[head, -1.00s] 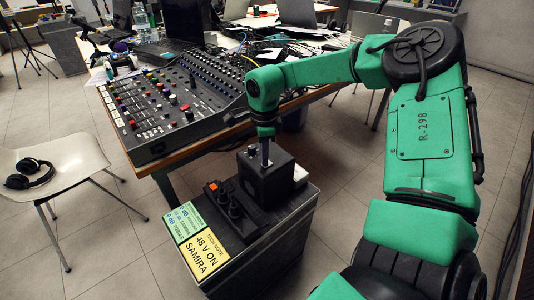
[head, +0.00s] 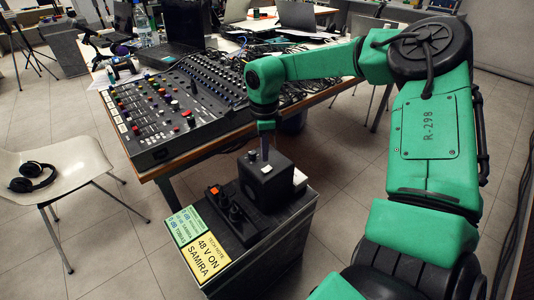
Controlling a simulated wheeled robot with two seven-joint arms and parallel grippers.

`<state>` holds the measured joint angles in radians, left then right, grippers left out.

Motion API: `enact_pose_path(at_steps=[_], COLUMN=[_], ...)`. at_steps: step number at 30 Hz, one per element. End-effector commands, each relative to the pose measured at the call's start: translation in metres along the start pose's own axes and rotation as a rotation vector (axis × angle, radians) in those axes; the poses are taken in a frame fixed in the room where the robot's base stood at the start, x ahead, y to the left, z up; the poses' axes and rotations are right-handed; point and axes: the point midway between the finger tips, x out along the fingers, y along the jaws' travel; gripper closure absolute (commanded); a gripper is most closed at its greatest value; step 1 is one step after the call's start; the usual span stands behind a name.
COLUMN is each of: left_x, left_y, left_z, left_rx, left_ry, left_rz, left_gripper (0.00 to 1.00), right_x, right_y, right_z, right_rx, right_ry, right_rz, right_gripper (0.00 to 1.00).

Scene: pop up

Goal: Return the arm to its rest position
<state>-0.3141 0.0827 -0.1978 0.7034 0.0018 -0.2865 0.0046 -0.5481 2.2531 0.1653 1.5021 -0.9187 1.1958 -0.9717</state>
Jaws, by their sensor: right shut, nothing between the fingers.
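My right arm, green with black joints, comes in from the right side of the head view and bends over toward the middle. Its gripper (head: 264,152) points down just above a black box (head: 266,180) on a dark cabinet. The gripper is small and dark here, and it is shut and empty. I cannot tell whether its tip touches the top of the box. My left gripper is not in view.
The cabinet (head: 290,240) also bears a small black device (head: 232,212) with an orange button and yellow and green notes (head: 207,256). Behind stands a table with a mixing console (head: 165,112), laptops and cables. A chair (head: 75,160) with headphones (head: 33,177) is at left.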

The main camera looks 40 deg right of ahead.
Motion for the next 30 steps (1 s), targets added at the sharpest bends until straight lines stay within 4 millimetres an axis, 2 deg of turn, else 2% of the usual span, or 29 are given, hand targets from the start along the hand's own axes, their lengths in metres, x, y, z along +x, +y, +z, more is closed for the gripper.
enact_pose_path(at_steps=[1, 6, 23, 26, 29, 30], left_x=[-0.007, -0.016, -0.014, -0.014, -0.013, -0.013], left_y=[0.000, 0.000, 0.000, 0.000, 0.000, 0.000], left_z=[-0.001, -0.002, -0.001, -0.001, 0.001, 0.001], left_rx=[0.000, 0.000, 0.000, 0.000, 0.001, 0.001], left_ry=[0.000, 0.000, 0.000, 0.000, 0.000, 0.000], left_rz=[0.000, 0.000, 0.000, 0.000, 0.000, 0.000], left_gripper=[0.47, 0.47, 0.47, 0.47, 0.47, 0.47], right_x=[-0.009, -0.024, -0.023, -0.019, -0.009, -0.002], right_y=[0.000, 0.000, -0.002, -0.016, -0.052, -0.071], right_z=[0.000, 0.000, 0.000, -0.004, -0.021, -0.036], right_rx=[0.000, 0.000, 0.012, 0.136, 0.444, 0.612], right_ry=[0.000, -0.001, -0.012, -0.126, -0.379, -0.502], right_rz=[-0.001, -0.002, -0.001, -0.009, -0.020, -0.021], right_gripper=[1.00, 1.00, 1.00, 1.00, 1.00, 1.00])
